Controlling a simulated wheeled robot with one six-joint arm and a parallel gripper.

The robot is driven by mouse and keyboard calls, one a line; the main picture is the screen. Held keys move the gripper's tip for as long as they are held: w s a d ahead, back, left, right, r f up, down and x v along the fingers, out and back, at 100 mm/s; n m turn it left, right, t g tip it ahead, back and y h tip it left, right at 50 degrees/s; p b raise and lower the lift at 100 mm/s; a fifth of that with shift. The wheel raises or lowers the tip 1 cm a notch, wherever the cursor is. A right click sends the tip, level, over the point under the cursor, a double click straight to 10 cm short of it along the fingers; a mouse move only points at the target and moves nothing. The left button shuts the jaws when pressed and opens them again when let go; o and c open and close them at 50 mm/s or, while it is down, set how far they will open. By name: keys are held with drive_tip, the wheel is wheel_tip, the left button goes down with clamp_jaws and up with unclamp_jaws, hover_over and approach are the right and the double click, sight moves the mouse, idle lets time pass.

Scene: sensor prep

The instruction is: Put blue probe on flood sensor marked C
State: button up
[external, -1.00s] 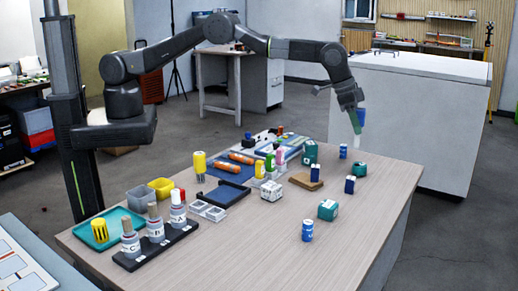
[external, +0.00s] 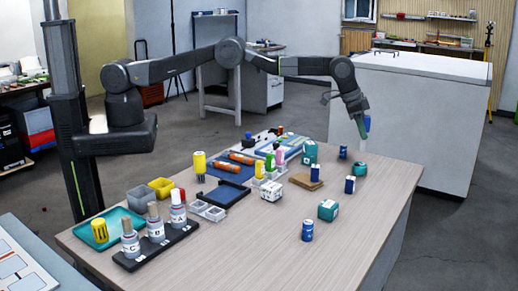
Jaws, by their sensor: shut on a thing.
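My gripper (external: 363,122) is at the far right end of the table, above its surface. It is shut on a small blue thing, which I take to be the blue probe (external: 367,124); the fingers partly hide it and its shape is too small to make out. The flood sensor marked C (external: 130,246) stands upright in a black rack (external: 186,238) at the near left, far from my gripper. It is a grey and white cylinder with a brownish-grey top. Sensors B (external: 155,229) and A (external: 178,214) stand beside it; A has a red top.
A teal tray (external: 113,222) with a yellow piece (external: 99,231) lies left of the rack. The front right tabletop is clear.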

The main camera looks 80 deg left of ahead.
sight(361, 143)
drive_tip(key=shift+f, duration=2.35)
drive_tip(key=shift+f, duration=0.2)
drive_tip(key=o, duration=1)
drive_tip(key=shift+c, duration=0.2)
drive_tip(key=shift+r, duration=0.1)
drive_tip(key=shift+r, duration=0.1)
drive_tip(key=shift+s+r, duration=0.15)
drive_tip(key=shift+r, duration=0.35)
drive_tip(key=b+v, duration=0.1)
drive_tip(key=v, duration=1)
drive_tip(key=shift+b, duration=0.4)
